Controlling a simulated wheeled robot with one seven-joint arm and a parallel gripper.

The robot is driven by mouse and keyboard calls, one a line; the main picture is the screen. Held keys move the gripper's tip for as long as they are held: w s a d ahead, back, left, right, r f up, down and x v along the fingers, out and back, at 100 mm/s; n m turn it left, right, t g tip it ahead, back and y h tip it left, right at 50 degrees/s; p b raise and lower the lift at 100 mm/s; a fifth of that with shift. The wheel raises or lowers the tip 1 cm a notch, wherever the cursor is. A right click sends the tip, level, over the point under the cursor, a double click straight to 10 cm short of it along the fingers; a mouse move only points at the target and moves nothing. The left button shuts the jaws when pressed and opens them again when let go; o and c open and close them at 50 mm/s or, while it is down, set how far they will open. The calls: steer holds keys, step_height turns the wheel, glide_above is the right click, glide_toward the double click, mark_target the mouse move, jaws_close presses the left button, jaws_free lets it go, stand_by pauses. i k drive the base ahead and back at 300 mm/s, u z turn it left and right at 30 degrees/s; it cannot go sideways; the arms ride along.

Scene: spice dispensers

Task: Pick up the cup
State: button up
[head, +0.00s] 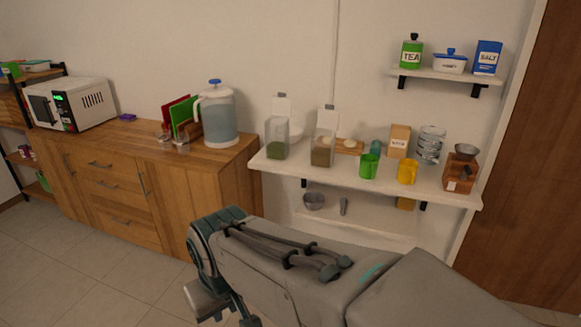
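A green cup (369,167) stands upright near the front edge of the white wall shelf (440,196). A yellow cup (407,173) stands upright just to its right. Which one is the task's cup cannot be told from the picture. My arm crosses the lower middle and right of the head view, below and in front of the shelf. Its bent end is at the lower left of the arm, well apart from both cups. No gripper fingertips show; they are below the frame or hidden.
Two spice dispensers (277,138) (324,147) stand left of the cups. A cardboard box (399,141), a glass jar (430,145) and a wooden grinder (461,175) stand behind and right. A lower shelf holds a metal bowl (314,201). A wooden sideboard (115,188) bears a water jug (217,115).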

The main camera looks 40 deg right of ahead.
mark_target(370, 169)
steer(key=z, duration=0.1)
steer(key=i, duration=0.75)
steer(key=z, duration=0.8)
steer(key=i, duration=1.15)
steer(key=z, duration=1.65)
steer(key=i, duration=0.55)
steer(key=z, duration=0.6)
